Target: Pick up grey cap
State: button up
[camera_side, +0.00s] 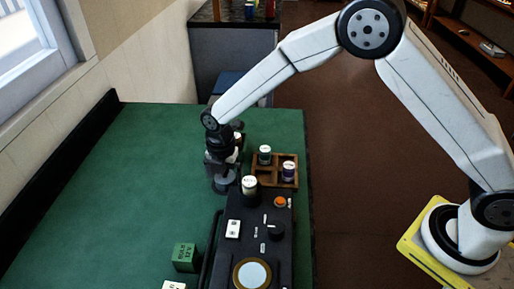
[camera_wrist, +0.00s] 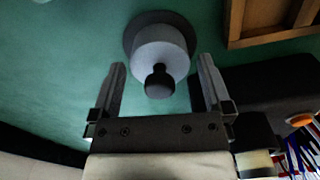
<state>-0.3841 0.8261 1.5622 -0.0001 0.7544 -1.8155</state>
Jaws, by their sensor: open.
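The grey cap (camera_wrist: 161,50) is a light grey cylinder with a small black knob on top, on a darker round base, at the top middle of the wrist view. In the side view a grey round piece (camera_side: 224,184) shows on the green table below my gripper (camera_side: 222,166), partly hidden by it. In the wrist view my gripper (camera_wrist: 160,66) is open, one finger on each side of the cap. Gaps show between the fingers and the cap, and nothing is held. The height of the fingertips over the cap is hard to tell.
A wooden compartment tray (camera_side: 260,181) with small capped jars stands right of my gripper. A black panel (camera_side: 247,212) with an orange button (camera_side: 280,202) and a dial lies in front. A white-topped cylinder (camera_side: 249,185) stands close by. A green block (camera_side: 185,257) sits front left; the left table is clear.

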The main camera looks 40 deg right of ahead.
jog(key=shift+f, duration=0.7)
jog(key=c, duration=1)
